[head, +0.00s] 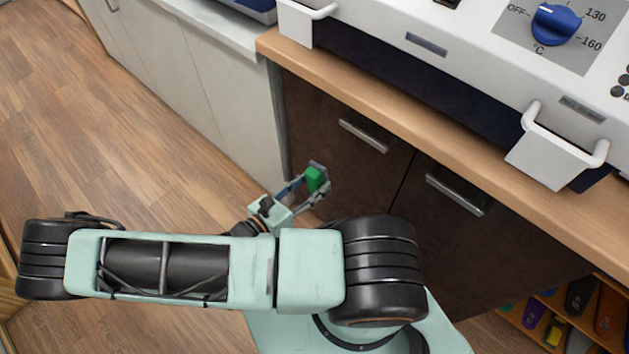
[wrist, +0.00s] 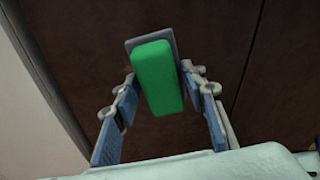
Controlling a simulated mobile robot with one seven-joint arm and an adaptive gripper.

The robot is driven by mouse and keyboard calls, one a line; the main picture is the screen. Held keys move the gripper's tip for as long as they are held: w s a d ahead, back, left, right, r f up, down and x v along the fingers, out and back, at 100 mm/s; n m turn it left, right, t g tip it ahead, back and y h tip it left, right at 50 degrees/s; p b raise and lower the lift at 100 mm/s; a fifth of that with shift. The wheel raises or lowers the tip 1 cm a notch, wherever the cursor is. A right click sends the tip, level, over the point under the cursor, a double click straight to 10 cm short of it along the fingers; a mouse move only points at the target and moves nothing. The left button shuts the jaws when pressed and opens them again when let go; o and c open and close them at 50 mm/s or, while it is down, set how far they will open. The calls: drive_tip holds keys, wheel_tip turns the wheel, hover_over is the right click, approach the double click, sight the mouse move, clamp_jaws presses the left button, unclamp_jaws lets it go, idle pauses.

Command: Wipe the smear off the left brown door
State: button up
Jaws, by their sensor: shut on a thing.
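The left brown door (head: 318,115) is under the wooden counter in the head view, with a metal bar handle (head: 363,135) near its top. Its dark face also fills much of the wrist view (wrist: 80,50). My gripper (head: 309,187) is in front of this door, below the handle. It is shut on a green block (wrist: 160,80) with a grey pad on its far side; the block also shows in the head view (head: 314,179). I cannot tell whether the pad touches the door. I see no smear; the arm and block hide part of the door.
The right brown door (head: 455,245) with its own handle (head: 455,194) is beside it. Pale cabinets (head: 200,90) stand to the left. The wooden counter (head: 400,115) overhangs the doors and carries a white machine (head: 430,45). A shelf with coloured items (head: 555,325) is at lower right.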

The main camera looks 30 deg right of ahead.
drive_tip(key=w+a+r+n+t+y, duration=0.1)
drive_tip(key=w+a+r, duration=0.2)
drive_tip(key=w+r, duration=0.2)
drive_tip(key=w+a+r+n+t, duration=0.1)
drive_tip(key=w+r, duration=0.4)
drive_tip(key=r, duration=0.7)
drive_tip(key=w+a+r+n+t+y, duration=0.1)
drive_tip(key=w+a+r+n+t, duration=0.1)
drive_tip(key=r, duration=0.6)
drive_tip(key=w+a+t, duration=0.1)
drive_tip(key=w+a, duration=0.1)
drive_tip(key=a, duration=0.1)
drive_tip(key=shift+w+r+y, duration=0.15)
drive_tip(key=shift+w+y, duration=0.15)
drive_tip(key=shift+w, duration=0.1)
